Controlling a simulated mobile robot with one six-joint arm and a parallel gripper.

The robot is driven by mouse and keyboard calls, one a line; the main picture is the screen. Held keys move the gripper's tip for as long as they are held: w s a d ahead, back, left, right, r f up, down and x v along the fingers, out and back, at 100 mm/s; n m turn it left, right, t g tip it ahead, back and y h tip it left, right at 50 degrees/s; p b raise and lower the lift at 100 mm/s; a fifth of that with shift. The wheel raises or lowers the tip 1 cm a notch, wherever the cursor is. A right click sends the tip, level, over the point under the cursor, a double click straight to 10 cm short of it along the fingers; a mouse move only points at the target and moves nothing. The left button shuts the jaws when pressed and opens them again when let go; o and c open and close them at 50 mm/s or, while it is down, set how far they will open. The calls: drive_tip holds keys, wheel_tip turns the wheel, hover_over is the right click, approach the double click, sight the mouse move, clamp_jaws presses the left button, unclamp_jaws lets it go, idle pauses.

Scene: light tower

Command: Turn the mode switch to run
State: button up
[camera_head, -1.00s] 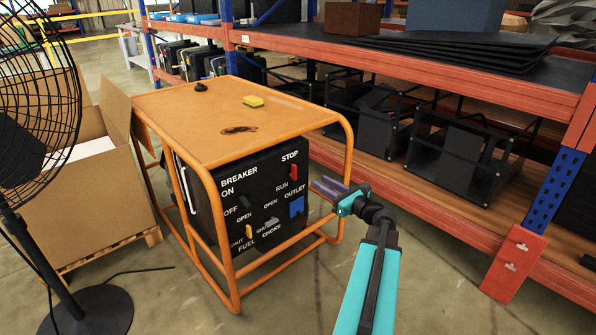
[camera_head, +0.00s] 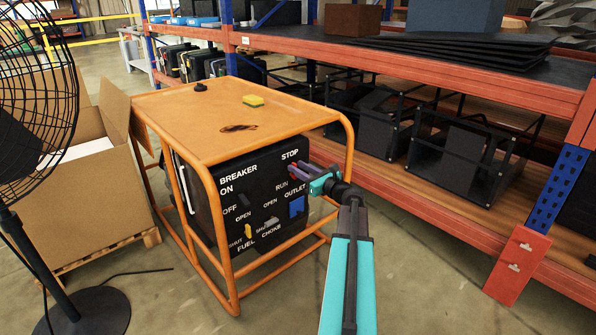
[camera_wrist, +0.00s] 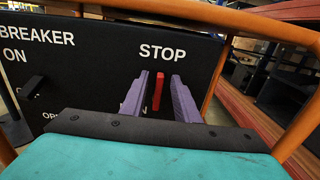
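The mode switch is a small red lever on the black control panel (camera_head: 225,215) of an orange-framed generator. In the wrist view the mode switch (camera_wrist: 159,91) stands nearly upright below the word STOP. My gripper (camera_wrist: 160,79) is open, with one purple finger on each side of the red lever. Gaps show between the fingers and the lever, and I cannot tell how deep the fingers reach. In the head view my gripper (camera_head: 296,172) is at the panel's upper right and partly hides the switch. The RUN label shows just left of it there.
The panel also has a black breaker lever (camera_head: 244,200), a yellow fuel lever (camera_head: 248,231), a grey choke lever (camera_head: 271,221) and a blue outlet (camera_head: 297,206). Orange frame bars surround the panel. A shelf rack stands at right, a fan (camera_head: 35,110) and cardboard box (camera_head: 90,200) at left.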

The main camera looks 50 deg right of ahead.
drive_tip(key=shift+w, duration=0.3)
clamp_jaws()
